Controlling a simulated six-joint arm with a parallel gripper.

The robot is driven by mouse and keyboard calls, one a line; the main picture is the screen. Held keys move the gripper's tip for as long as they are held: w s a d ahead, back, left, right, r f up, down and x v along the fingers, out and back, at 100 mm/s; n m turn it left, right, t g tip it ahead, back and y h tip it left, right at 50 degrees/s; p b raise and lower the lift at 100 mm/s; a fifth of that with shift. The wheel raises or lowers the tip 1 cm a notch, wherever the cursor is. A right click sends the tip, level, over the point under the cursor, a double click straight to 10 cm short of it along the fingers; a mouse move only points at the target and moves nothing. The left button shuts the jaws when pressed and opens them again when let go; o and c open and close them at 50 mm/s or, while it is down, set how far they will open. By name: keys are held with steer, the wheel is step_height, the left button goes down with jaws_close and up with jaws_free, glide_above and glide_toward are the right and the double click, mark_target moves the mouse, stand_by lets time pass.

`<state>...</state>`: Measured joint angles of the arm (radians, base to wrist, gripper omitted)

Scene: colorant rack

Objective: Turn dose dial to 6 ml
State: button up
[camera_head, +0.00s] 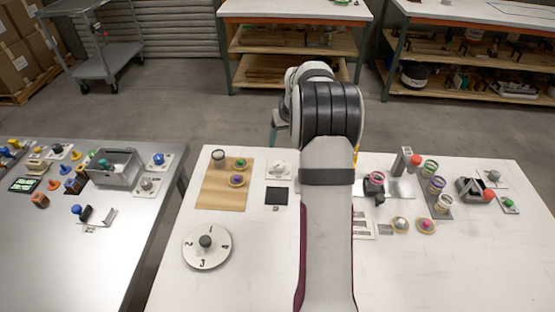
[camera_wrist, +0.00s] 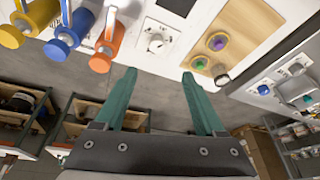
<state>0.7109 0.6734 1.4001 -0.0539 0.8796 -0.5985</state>
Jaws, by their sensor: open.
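The dose dial is likely the white round knob on a white plate, seen in the wrist view (camera_wrist: 157,42) and left of my arm in the head view (camera_head: 280,169). A small dark mark shows on the knob; the scale is too small to read. A dark square panel (camera_head: 278,196) lies just in front of it. My gripper (camera_wrist: 158,73) has two green fingers, spread apart with nothing between them. In the wrist view, the knob appears above the gap between the fingertips, apart from them. In the head view, my arm hides most of the gripper.
Yellow (camera_wrist: 12,37), blue (camera_wrist: 57,50) and orange (camera_wrist: 102,58) cylinders stand beside the dial plate. A wooden board (camera_head: 222,200) with small knobbed items lies on its other side. A large numbered disc (camera_head: 206,246) sits near the front. Cups and a rack (camera_head: 438,208) stand right of my arm.

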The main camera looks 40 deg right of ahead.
steer(key=s+n, duration=0.1)
glide_toward(279, 165)
steer(key=x, duration=0.9)
steer(key=shift+d, duration=0.1)
jaws_close()
